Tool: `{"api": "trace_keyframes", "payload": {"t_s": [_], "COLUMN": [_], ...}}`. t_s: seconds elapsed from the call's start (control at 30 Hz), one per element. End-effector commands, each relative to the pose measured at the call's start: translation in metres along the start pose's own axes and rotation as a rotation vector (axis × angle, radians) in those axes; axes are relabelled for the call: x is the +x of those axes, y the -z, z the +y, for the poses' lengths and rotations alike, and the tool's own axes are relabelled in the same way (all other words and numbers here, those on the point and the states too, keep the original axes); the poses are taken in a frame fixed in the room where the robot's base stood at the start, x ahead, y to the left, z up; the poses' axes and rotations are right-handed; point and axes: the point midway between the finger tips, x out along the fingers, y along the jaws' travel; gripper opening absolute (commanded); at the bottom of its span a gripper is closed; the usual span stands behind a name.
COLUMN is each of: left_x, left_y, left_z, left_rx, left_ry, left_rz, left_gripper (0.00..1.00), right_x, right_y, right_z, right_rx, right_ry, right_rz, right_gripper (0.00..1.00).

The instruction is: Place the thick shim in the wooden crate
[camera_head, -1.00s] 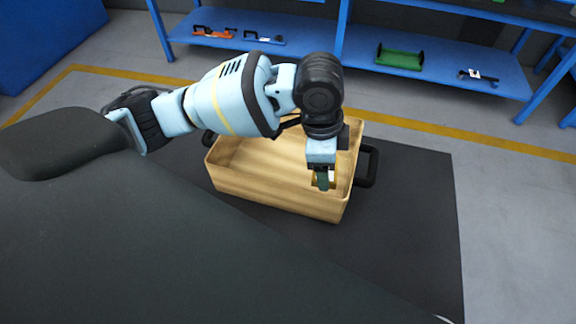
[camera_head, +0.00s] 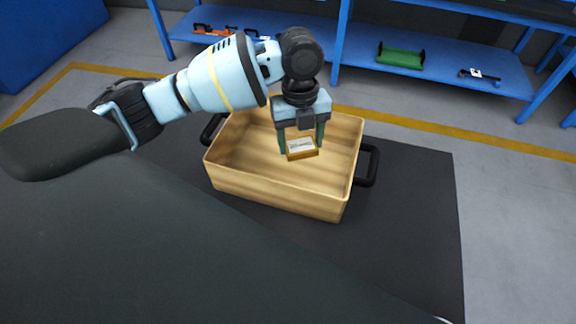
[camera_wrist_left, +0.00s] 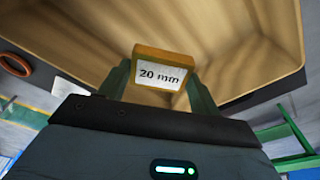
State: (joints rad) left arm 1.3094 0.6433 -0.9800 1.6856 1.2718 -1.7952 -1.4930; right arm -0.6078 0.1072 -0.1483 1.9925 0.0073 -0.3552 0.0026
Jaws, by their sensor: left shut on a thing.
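The thick shim (camera_head: 302,150) is a small orange-brown block with a white label. In the left wrist view the shim (camera_wrist_left: 162,68) reads "20 mm". My left gripper (camera_head: 301,143) is shut on it, one green finger at each side. The wooden crate (camera_head: 272,189) is an open, pale box with black handles on a dark mat. In the head view the gripper and shim appear over the crate's opening, inside its outline. I cannot tell the shim's exact height above the crate floor. My right gripper is not in view.
A blue shelf (camera_head: 445,73) at the back holds a green part (camera_head: 401,57), a small black part (camera_head: 480,74) and orange items (camera_head: 213,30). The dark mat (camera_head: 415,220) is clear right of the crate. A yellow floor line runs behind it.

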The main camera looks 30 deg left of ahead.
Motion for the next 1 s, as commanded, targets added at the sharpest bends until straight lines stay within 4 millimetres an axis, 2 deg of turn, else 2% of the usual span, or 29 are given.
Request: {"api": "trace_keyframes", "payload": {"t_s": [0.2,0.43,0.8,1.0], "left_x": [-0.001,0.0,0.001,0.025], "left_y": [-0.02,-0.033,-0.037,-0.04], "left_z": [0.008,0.015,0.017,0.018], "left_rx": [0.279,0.485,0.554,0.551], "left_ry": [-0.042,-0.073,-0.083,-0.084], "left_rz": [-0.001,-0.002,-0.001,0.001], "left_gripper": [0.36,0.36,0.36,0.36], "right_x": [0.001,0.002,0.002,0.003], "right_y": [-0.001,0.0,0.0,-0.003], "right_z": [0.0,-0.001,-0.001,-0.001], "right_rx": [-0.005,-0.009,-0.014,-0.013], "right_ry": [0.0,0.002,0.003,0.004], "right_rz": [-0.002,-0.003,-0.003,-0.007], "right_gripper": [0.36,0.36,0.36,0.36]}}
